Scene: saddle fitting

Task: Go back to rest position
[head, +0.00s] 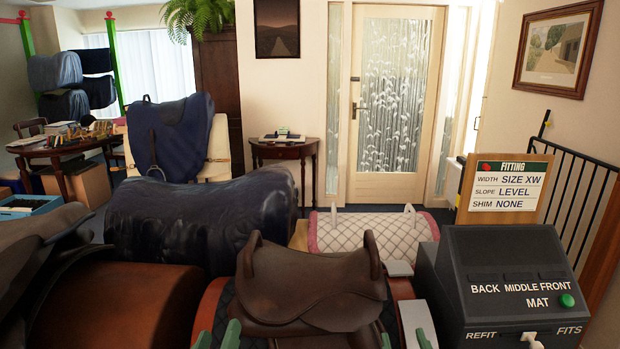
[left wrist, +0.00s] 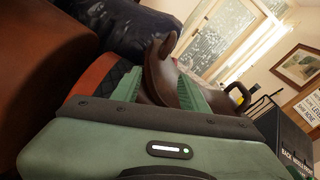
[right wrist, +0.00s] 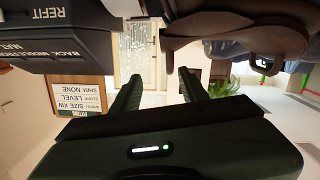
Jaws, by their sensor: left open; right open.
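A brown saddle (head: 310,290) sits upright over a dark quilted pad on a rust-coloured horse form (head: 208,305) at the front centre. My left gripper (head: 217,338) is at the bottom edge, left of the saddle, open; only its green fingertips show. My right gripper (head: 404,341) is at the bottom edge, right of the saddle, also open. In the left wrist view, the saddle (left wrist: 158,70) rises beyond and between the open fingers. In the right wrist view, which is upside down, the saddle (right wrist: 235,35) is beside the empty, open fingers (right wrist: 160,88).
A dark console (head: 500,275) with a green button (head: 567,300) and a fitting board (head: 504,190) stands close on the right. A pink-edged white quilted pad (head: 365,232) lies behind the saddle. A large dark-blue covered form (head: 195,220) and another brown form (head: 120,300) crowd the left.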

